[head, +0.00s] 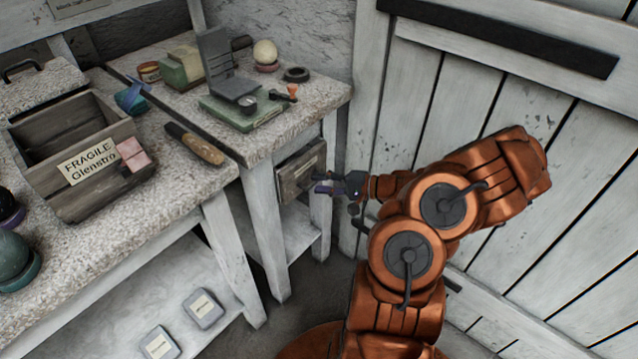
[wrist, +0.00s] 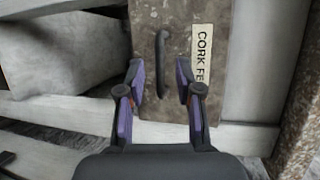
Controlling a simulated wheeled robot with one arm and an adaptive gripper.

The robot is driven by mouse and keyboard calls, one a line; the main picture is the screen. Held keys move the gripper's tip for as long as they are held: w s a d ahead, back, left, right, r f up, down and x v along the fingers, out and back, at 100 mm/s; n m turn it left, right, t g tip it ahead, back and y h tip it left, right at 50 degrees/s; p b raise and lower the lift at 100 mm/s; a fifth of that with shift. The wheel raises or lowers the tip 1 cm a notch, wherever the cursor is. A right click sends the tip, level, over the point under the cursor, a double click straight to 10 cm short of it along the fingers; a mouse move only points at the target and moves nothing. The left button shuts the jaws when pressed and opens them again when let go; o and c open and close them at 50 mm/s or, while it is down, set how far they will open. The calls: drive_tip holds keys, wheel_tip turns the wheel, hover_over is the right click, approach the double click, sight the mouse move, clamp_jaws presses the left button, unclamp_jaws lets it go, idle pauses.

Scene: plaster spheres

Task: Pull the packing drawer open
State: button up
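The packing drawer (head: 300,171) sits under the smaller worktop at the centre of the head view, with its front close to flush with the table frame. My gripper (head: 335,188) is in front of the drawer. In the wrist view my gripper (wrist: 158,82) is open, its purple-padded fingers spread to both sides of the handle's lower end. I cannot tell whether they touch the drawer front.
A wooden crate (head: 110,190) labelled "FRAGILE Glenstro" stands on the left bench. A plank door (head: 450,110) is behind my arm. Floor below the drawer looks clear.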

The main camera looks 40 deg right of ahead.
drive_tip(key=shift+w+a+f, duration=0.15)
drive_tip(key=shift+w+a, duration=0.2)
drive_tip(key=shift+w, duration=0.1)
clamp_jaws()
idle(0.5)
